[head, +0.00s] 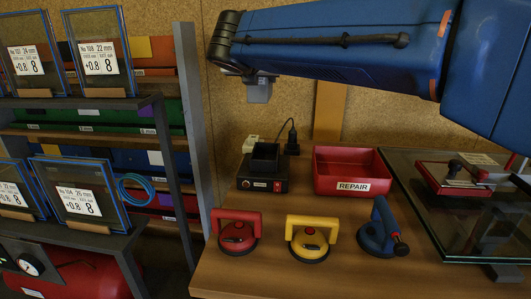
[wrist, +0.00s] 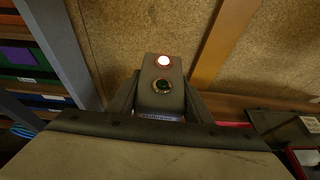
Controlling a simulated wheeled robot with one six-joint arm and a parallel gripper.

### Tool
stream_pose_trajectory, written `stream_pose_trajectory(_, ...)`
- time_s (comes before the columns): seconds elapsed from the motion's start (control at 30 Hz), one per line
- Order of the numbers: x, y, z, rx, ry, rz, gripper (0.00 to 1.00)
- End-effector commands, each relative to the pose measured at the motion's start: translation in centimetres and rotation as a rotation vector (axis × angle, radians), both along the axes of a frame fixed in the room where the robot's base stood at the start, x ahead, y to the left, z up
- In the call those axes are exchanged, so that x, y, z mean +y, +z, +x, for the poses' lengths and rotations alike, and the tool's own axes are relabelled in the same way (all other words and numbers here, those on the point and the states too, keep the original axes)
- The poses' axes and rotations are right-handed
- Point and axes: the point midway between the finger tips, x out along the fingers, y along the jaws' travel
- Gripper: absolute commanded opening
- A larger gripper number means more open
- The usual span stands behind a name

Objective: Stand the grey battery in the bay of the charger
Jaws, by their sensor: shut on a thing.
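The grey battery (wrist: 160,98) is held upright between the two fingers of my gripper (wrist: 161,106) in the wrist view. Its visible face has a bright red-rimmed light and a dark green round spot. In the head view the battery (head: 259,91) hangs below the end of my blue arm, and my gripper (head: 257,76) is small and dark there. The black charger (head: 262,184) stands on the bench below, with an open square bay on top. The battery is well above the charger and apart from it. The bay's inside is dark.
A red REPAIR bin (head: 350,171) stands right of the charger. A plug and cable (head: 292,138) are behind it. Red (head: 238,235), yellow (head: 309,237) and blue (head: 381,232) suction lifters stand in front. A glass-topped frame (head: 463,240) is at right, a shelf rack (head: 186,95) at left.

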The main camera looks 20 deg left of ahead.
Motion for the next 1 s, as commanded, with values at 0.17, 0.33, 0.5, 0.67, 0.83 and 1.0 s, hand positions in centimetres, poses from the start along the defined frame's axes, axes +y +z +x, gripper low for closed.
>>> stream_pose_trajectory(0.17,-1.2,-5.6,-0.7,0.0,0.026,-0.003,0.02)
stream_pose_trajectory(0.33,-1.9,-8.5,-1.1,-0.001,0.041,-0.001,0.02)
stream_pose_trajectory(0.5,-2.1,-10.5,-1.2,0.0,0.043,-0.002,0.02)
stream_pose_trajectory(0.67,-2.0,-13.1,-1.2,-0.001,0.045,-0.003,0.02)
stream_pose_trajectory(0.83,-2.0,-15.0,-1.2,-0.001,0.043,0.0,0.02)
stream_pose_trajectory(1.0,-2.0,-16.1,-1.2,-0.001,0.044,-0.001,0.02)
